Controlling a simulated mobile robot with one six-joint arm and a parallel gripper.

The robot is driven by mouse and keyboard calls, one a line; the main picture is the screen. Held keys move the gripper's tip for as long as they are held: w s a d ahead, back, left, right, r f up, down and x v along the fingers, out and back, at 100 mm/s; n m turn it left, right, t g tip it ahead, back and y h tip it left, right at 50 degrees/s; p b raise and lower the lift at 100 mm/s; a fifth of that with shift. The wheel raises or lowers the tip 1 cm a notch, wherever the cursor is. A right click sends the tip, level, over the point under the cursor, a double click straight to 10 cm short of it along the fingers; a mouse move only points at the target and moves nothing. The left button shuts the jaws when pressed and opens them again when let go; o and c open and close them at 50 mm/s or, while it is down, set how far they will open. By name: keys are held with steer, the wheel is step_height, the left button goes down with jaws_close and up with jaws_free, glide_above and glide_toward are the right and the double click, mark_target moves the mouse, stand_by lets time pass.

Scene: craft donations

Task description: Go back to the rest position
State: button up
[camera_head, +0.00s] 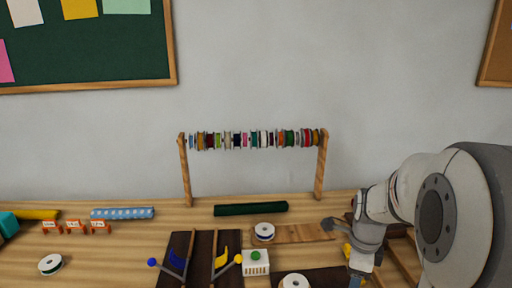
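My arm (405,195) reaches in from the right side of the head view, in front of the right end of the table. Its wrist bends down over the table. My gripper (360,268) is at the lower end of the wrist, near the bottom edge of the picture. Its fingers are too small and too hidden to tell whether they are open or shut, or whether anything is between them.
A wooden rack (184,170) of ribbon spools stands at the back. A dark green roll (250,209), a white spool (264,231), a white box with a green button (256,263) and a blue dotted roll (122,213) lie on the wooden table (120,250). The front-left tabletop has free room.

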steer(key=s+a+r+n+t, duration=0.1)
steer(key=s+a+r+n, duration=0.2)
steer(key=n, duration=0.8)
steer(key=s+a+r+n+t, duration=0.1)
steer(key=s+a+r+n, duration=0.2)
steer(key=s+a+n, duration=0.5)
steer(key=n, duration=0.4)
steer(key=shift+s+a, duration=0.2)
